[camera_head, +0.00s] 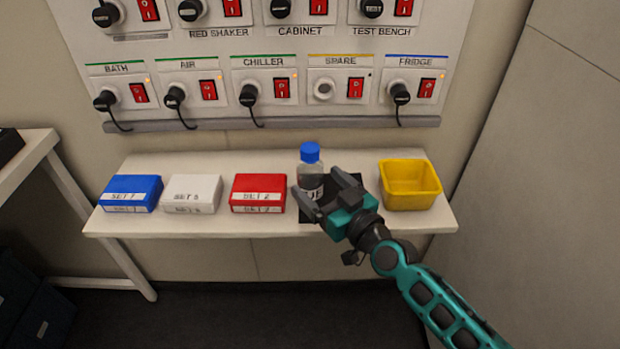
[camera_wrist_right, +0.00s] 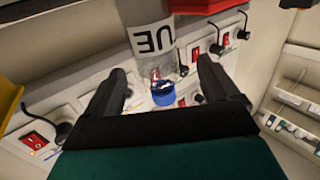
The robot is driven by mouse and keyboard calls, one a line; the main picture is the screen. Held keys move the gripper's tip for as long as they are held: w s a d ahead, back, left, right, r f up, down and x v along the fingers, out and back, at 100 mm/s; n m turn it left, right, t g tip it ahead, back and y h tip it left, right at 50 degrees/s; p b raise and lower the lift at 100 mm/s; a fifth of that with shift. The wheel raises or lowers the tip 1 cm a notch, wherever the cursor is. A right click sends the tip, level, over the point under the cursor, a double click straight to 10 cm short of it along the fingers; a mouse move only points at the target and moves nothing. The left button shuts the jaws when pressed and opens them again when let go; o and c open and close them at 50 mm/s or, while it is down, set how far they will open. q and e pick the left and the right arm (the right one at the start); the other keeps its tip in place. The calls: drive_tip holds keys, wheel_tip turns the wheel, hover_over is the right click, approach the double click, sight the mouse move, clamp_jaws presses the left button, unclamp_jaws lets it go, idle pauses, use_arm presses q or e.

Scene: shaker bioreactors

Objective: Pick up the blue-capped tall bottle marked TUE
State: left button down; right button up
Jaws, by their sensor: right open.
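The tall bottle (camera_head: 310,170) is clear with a blue cap (camera_head: 310,152) and stands upright on the white shelf. Its label is partly hidden in the head view. In the right wrist view the bottle (camera_wrist_right: 154,75) appears upside down, and the letters "UE" show on its white label. My right gripper (camera_head: 316,183) is open, with its fingers reaching toward the bottle, one on each side. Whether either finger touches it I cannot tell. My left gripper is not in view.
A yellow bin (camera_head: 410,204) stands right of the gripper. Red (camera_head: 258,192), white (camera_head: 191,193) and blue (camera_head: 131,192) boxes sit to the left on the shelf (camera_head: 240,225). A dark mat lies under the bottle. A panel (camera_head: 200,52) of switches and plugs hangs behind.

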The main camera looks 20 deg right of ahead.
sight(318, 177)
drive_tip(key=x, duration=0.4)
drive_tip(key=shift+w+d+r, duration=0.1)
drive_tip(key=shift+w+r, duration=0.25)
drive_tip(key=shift+w, duration=0.1)
drive_tip(key=shift+c, duration=0.4)
drive_tip(key=c, duration=1.2)
